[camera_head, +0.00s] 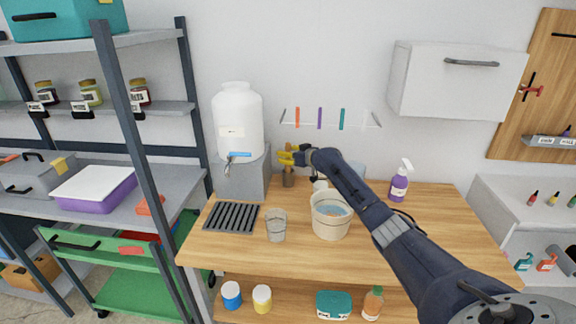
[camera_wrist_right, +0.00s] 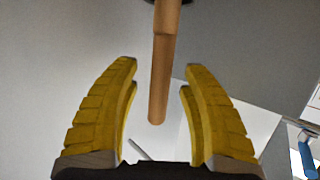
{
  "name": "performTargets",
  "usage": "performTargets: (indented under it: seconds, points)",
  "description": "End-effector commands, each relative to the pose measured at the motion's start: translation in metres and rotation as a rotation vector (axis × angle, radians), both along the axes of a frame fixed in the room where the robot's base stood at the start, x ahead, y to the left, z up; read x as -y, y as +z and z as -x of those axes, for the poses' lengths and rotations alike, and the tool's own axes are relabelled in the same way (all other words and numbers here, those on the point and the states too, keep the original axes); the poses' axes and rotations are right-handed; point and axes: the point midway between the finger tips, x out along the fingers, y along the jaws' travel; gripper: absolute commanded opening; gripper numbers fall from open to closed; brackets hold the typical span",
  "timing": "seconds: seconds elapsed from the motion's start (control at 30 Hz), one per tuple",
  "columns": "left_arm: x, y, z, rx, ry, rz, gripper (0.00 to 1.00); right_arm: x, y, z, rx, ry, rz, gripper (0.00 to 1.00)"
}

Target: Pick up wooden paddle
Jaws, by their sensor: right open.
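The wooden paddle shows in the right wrist view as a round wooden handle (camera_wrist_right: 160,75). Its near end lies between the two yellow fingers of my right gripper (camera_wrist_right: 160,68), with a gap on each side. In the head view my right gripper (camera_head: 291,156) is at the back of the table, beside the white water tank. A brown wooden piece (camera_head: 288,181), apparently the paddle, shows just below the fingers. My right gripper is open and holds nothing. The paddle's other end is hidden or cut off. My left gripper is not in view.
On the wooden table (camera_head: 350,262) stand a light bucket (camera_head: 331,216), a clear cup (camera_head: 276,226), a black grate (camera_head: 231,217) and a purple bottle (camera_head: 399,184). The white tank (camera_head: 238,120) on its grey stand is left of my gripper. My right arm passes above the bucket.

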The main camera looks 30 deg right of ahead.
Motion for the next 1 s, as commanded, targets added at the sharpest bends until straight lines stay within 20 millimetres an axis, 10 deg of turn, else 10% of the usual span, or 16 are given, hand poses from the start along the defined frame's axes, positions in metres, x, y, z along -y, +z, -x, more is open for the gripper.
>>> performTargets:
  seconds: [0.1, 0.5, 1.0]
  points:
    - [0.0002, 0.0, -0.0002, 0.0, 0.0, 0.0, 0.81, 0.0, 0.0001, 0.0001, 0.0, 0.0, 0.0, 0.47]
    - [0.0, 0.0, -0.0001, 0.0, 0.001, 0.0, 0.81, 0.0001, 0.0002, 0.0002, 0.0, 0.0, 0.0, 0.01]
    - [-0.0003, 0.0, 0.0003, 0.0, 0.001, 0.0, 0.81, 0.0001, 0.0009, 0.0002, 0.0, 0.0, 0.001, 0.0]
